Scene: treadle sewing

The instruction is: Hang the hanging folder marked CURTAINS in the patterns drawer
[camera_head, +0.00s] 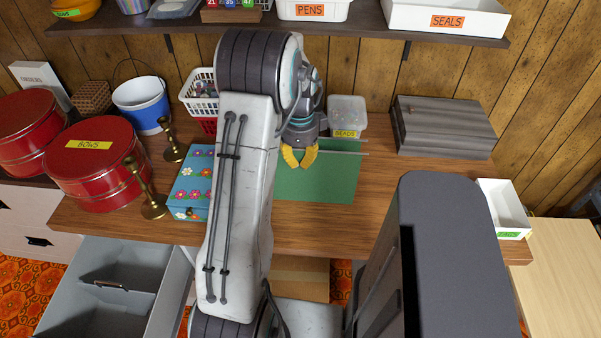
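A flat green folder (335,182) lies on the wooden table, with thin grey rods along its far edge. It looks like the hanging folder, but no CURTAINS marking is readable. My gripper (299,162) has yellow fingers, spread apart with a gap between the tips. It is over the folder's far part; I cannot tell if it touches. My arm hides the folder's left side. A grey open drawer (170,298) with a divider stands low at the left, below the table front. No PATTERNS label shows on it.
On the table (400,207) are a flowered blue box (190,188), brass candlesticks (153,205), red BOWS tin (95,180), BEADS container (347,115) and grey wooden box (445,128). A shelf (350,22) with bins overhangs the back. Bare table lies right of the folder.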

